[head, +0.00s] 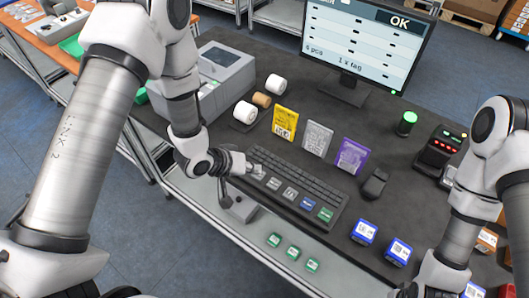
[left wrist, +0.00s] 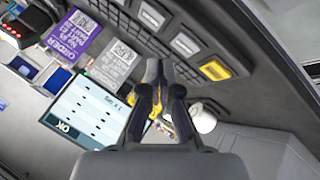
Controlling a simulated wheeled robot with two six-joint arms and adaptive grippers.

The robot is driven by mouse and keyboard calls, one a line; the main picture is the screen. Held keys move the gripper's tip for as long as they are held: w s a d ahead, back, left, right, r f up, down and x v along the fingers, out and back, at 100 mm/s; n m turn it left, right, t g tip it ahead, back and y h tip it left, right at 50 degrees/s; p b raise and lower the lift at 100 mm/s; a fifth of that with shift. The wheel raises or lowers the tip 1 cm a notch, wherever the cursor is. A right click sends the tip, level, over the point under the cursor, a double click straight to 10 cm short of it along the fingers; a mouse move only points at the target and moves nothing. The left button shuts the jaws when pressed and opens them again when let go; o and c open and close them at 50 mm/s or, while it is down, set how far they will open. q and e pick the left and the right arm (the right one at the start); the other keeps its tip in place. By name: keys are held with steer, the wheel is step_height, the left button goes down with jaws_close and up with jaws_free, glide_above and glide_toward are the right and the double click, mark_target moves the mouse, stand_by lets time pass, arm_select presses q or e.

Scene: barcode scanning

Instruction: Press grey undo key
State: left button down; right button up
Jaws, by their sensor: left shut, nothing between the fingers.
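The black keyboard (head: 300,185) lies on the dark bench mat with a row of large grey, blue and green keys along its front. Grey keys (head: 274,183) show in the head view and, close up, in the left wrist view (left wrist: 185,44); a yellow key (left wrist: 215,71) lies beside them there. Their labels are too small to read, so I cannot tell which is undo. My left gripper (head: 256,172) is shut and empty at the keyboard's left end; its fingertips (left wrist: 153,72) show beside the grey keys. Contact cannot be told. My right gripper is out of view.
Yellow, grey and purple cards (head: 285,122) stand behind the keyboard. A monitor (head: 365,40) showing OK and a grey printer (head: 215,80) stand at the back.

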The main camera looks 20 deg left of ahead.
arm_select(q)
steer(key=w+r+t+p, duration=0.1)
steer(key=w+r, duration=0.2)
steer(key=r, duration=0.3)
steer(key=b, duration=0.7)
glide_toward(263, 171)
steer(key=w+d, duration=0.1)
steer(key=w+d+f, duration=0.2)
steer(key=w, duration=0.1)
steer(key=shift+f, duration=0.55)
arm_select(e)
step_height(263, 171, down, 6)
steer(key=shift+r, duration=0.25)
arm_select(q)
steer(key=shift+f+b, duration=0.35)
steer(key=shift+f, duration=0.05)
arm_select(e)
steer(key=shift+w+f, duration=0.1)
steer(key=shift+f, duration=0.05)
arm_select(q)
steer(key=shift+f, duration=0.4)
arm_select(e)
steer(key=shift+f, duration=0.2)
arm_select(q)
steer(key=shift+r+p, duration=0.6)
steer(key=shift+r, duration=0.25)
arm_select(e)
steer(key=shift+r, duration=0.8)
